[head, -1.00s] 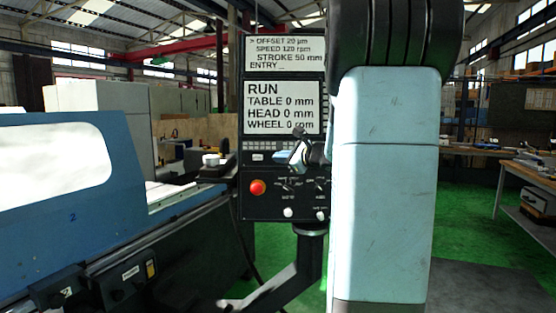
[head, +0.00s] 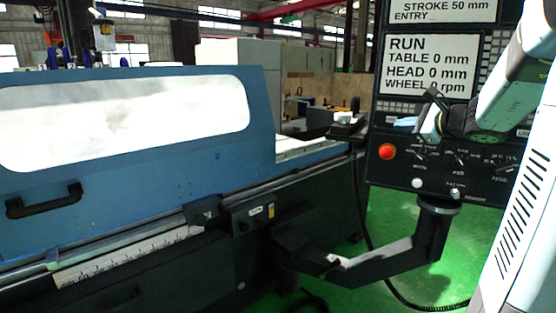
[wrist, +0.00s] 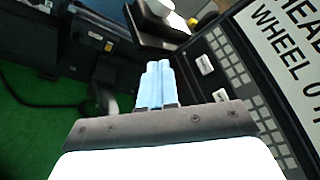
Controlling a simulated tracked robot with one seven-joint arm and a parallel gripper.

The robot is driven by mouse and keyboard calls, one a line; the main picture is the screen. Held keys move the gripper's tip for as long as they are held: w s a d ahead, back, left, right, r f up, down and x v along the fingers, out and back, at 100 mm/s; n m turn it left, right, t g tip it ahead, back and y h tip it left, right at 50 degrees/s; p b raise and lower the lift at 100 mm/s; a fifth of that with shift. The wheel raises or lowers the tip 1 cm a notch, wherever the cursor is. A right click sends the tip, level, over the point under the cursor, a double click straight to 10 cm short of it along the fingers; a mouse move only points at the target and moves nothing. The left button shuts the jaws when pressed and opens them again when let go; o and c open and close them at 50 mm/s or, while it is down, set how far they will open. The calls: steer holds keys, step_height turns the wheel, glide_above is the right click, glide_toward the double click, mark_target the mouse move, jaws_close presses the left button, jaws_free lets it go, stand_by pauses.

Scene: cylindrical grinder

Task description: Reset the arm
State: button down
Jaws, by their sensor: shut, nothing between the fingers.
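My gripper (head: 428,123) is in front of the control panel (head: 378,176) in the head view, with its light blue fingers towards the left. In the wrist view its two blue fingers (wrist: 156,84) lie side by side, shut, with nothing between them. My arm comes in from the right edge of the head view and covers the panel's right part. Whether the gripper touches the panel is hard to tell, but no contact is visible.
The panel has a screen reading RUN (head: 425,65), a red button (head: 387,151) and several knobs, and stands on a dark bent support arm (head: 385,262). The blue grinder guard (head: 215,150) fills the left. Green floor (head: 440,280) shows below the panel.

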steer(key=s+a+f+n+g, duration=0.4)
steer(key=s+a+n+g, duration=0.2)
steer(key=s+a+n, duration=0.7)
steer(key=s+a+f+n+g+h, duration=0.1)
steer(key=s+f+n+h, duration=0.1)
steer(key=s, duration=0.6)
steer(key=s+f+n+g+h, duration=0.1)
steer(key=s+f+n+h, duration=0.2)
steer(key=s+n, duration=0.3)
steer(key=shift+s+a+f+n+h, duration=0.35)
steer(key=shift+s+h, duration=0.35)
steer(key=shift+s, duration=0.5)
